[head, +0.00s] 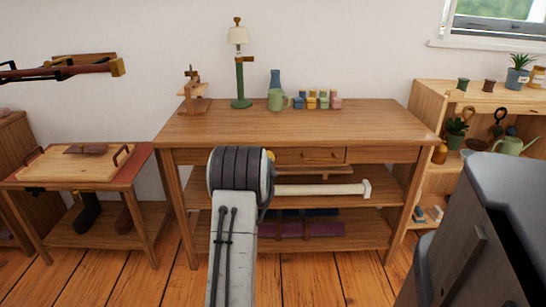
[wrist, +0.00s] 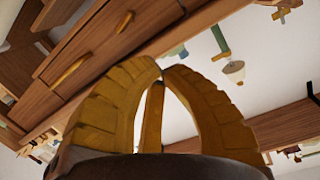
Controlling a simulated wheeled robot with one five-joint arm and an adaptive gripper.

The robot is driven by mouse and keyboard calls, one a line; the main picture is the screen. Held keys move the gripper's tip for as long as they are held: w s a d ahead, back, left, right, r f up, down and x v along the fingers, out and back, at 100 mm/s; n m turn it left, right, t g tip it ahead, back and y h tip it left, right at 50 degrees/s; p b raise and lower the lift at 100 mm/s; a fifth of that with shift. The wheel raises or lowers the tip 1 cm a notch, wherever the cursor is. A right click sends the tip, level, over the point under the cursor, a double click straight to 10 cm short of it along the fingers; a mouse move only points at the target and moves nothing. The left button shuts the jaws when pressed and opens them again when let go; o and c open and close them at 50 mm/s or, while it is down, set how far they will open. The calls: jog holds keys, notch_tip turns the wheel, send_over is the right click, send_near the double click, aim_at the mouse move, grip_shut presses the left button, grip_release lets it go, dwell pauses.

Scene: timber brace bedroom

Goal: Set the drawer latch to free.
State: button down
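The wooden workbench (head: 285,128) has a drawer (head: 337,156) with a brass-coloured handle under its top. In the wrist view, tilted, two yellowish handles show on the wooden fronts, one (wrist: 70,72) lower left and one (wrist: 124,22) higher. I cannot make out the drawer latch in either view; my arm covers part of the bench front in the head view. My gripper (wrist: 162,68) has yellow ribbed fingers that curve in until their tips nearly meet, with nothing seen between them. In the head view it is mostly hidden behind my arm.
On the bench stand a green lamp (head: 240,85), a green mug (head: 277,100), a blue vase (head: 275,80) and several small coloured jars. A side table (head: 140,165) with a board stands left. A plant shelf (head: 428,105) stands right, partly behind a dark grey body (head: 500,220).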

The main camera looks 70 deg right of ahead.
jog(key=w+d+f+n+y+b, duration=0.1)
jog(key=w+d+f+n+b, duration=0.1)
jog(key=d+f+n, duration=0.2)
jog(key=shift+d+f+n+b, duration=0.3)
jog(key=shift+d+n, duration=1.2)
jog(key=shift+d, duration=1)
jog(key=shift+w, duration=0.1)
